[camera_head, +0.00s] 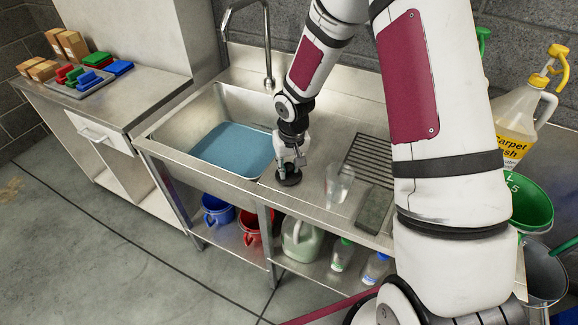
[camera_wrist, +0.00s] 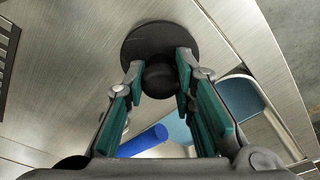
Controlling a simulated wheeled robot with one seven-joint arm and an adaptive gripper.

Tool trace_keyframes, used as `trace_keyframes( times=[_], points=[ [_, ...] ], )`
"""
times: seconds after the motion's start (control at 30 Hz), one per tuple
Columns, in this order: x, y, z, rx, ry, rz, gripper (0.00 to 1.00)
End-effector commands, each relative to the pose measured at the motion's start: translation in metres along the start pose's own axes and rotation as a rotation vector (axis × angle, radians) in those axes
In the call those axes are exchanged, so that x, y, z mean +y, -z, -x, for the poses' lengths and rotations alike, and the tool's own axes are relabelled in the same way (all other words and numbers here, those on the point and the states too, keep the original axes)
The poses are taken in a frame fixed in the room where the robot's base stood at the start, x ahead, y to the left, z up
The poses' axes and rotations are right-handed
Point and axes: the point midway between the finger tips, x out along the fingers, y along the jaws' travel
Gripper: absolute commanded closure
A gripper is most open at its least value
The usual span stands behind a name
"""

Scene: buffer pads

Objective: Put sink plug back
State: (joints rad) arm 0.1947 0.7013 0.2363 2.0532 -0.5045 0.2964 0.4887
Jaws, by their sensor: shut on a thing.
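The sink plug (camera_head: 288,178) is a black round disc with a knob. It shows at the steel counter just right of the sink basin (camera_head: 160,132). My gripper (camera_head: 289,167) points down over it. In the wrist view the teal-padded fingers of my gripper (camera_wrist: 159,78) are shut on the knob of the plug (camera_wrist: 157,40), with the disc beyond the fingertips. I cannot tell whether the disc touches the counter. A flat blue surface (camera_head: 232,148) covers the basin floor, and I see no drain hole.
A tap (camera_head: 267,50) stands behind the basin. A clear glass (camera_head: 339,186), a grey-green pad (camera_head: 375,208) and a dark slotted rack (camera_head: 368,152) are to the right. A yellow-capped bottle (camera_head: 520,115) stands farther right. A blue cylinder (camera_wrist: 143,141) shows below the fingers in the wrist view.

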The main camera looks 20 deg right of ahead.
Motion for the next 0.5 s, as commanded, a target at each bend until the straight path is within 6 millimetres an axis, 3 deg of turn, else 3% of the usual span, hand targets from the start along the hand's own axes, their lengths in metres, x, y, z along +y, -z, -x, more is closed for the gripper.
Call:
trace_keyframes(
  times=[0.37, 0.4, 0.47, 0.5],
  points=[
    [-0.0001, -0.0001, -0.0049, 0.001, 0.0, 0.0, 1.0],
    [0.0, -0.0002, -0.0042, 0.002, 0.0, 0.0, 0.67],
    [-0.0001, -0.0003, -0.004, 0.002, 0.0, -0.001, 0.56],
    [-0.0001, -0.0003, -0.004, 0.002, 0.0, -0.001, 0.56]
  ],
)
